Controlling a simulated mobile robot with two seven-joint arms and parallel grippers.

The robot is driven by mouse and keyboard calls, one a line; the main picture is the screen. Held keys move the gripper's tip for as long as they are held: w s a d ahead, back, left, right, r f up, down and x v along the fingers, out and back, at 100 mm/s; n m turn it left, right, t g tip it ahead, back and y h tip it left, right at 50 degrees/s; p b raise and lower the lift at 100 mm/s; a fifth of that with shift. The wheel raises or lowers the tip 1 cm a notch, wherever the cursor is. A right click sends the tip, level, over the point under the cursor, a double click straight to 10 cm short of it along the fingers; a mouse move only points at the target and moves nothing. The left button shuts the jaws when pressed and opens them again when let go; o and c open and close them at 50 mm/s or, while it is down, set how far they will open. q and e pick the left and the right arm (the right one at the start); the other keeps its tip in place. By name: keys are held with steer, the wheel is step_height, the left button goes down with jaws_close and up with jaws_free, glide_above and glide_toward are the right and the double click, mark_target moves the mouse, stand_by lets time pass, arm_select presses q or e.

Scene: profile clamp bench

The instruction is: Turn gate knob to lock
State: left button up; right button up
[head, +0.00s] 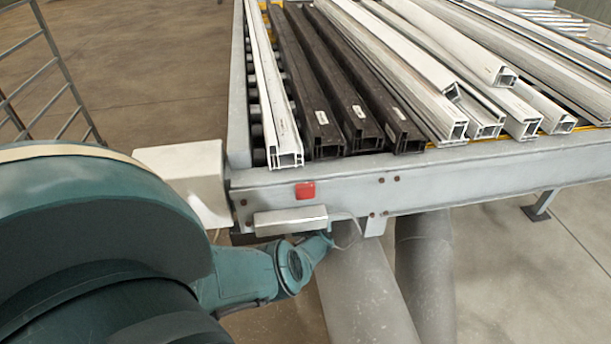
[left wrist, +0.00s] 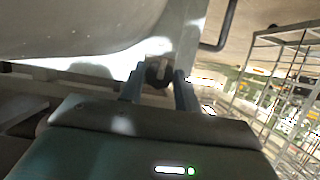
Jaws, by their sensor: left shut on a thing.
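In the left wrist view my left gripper (left wrist: 158,88) has its two fingers on either side of a small dark knob (left wrist: 157,76), shut on it. The knob sits in front of a pale surface, and the fingers hide its sides. I cannot tell its turn angle. In the head view my left arm reaches in from the left to below the bench's front rail (head: 460,175). The knob and the fingertips cannot be made out there. My right gripper is in neither view.
White profiles (head: 283,140) and dark brown profiles (head: 322,130) lie lengthwise on the bench. A red square (head: 305,190) and a grey box (head: 290,220) are on the front rail. A white box (head: 185,175) is at its left end. A metal rack (head: 45,75) stands at far left.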

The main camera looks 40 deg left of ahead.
arm_select(q)
steer(key=shift+r, duration=0.1)
steer(key=o, duration=1)
steer(key=shift+c, duration=0.2)
